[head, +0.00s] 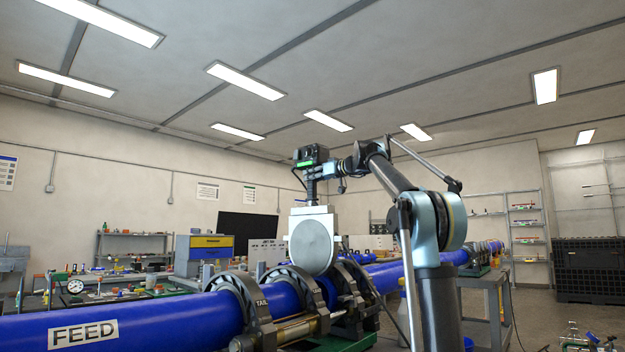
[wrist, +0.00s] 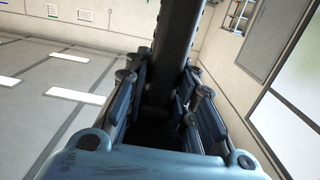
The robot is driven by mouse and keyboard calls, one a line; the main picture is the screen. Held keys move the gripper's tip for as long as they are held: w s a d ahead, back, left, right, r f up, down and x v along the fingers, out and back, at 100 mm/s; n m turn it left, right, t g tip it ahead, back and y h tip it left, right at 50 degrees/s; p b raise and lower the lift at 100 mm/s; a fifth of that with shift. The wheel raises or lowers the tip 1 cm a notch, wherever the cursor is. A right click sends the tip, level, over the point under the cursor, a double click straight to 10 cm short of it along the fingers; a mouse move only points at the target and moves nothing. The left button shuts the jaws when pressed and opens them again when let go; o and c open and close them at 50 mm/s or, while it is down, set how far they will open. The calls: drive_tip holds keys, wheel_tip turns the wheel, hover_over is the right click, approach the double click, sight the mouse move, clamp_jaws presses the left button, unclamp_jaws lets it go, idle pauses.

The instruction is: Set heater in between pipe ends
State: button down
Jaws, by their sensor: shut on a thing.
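The heater is a round grey plate (head: 312,241) with a dark handle and a box with a green display (head: 304,164) on top. My gripper (head: 329,171) is shut on the handle, and the plate hangs upright below it. In the wrist view, the gripper's fingers (wrist: 160,105) close around the dark handle (wrist: 178,50). The blue feed pipe (head: 150,315) lies in ring clamps (head: 243,300) below. The plate's lower edge overlaps the clamp tops in the head view. I cannot tell its depth against the pipe ends, which the clamps hide.
A blue pipe (head: 385,277) continues past the clamps towards the back right. A workbench with several tools and a yellow-blue box (head: 205,247) stands behind on the left. Black crates (head: 592,265) stand at the far right. The air around the heater's top is clear.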

sight(315, 183)
drive_tip(key=shift+s+f, duration=0.1)
drive_tip(key=shift+f, duration=0.4)
drive_tip(key=shift+s+f, duration=0.1)
drive_tip(key=shift+f, duration=1.2)
idle(1.5)
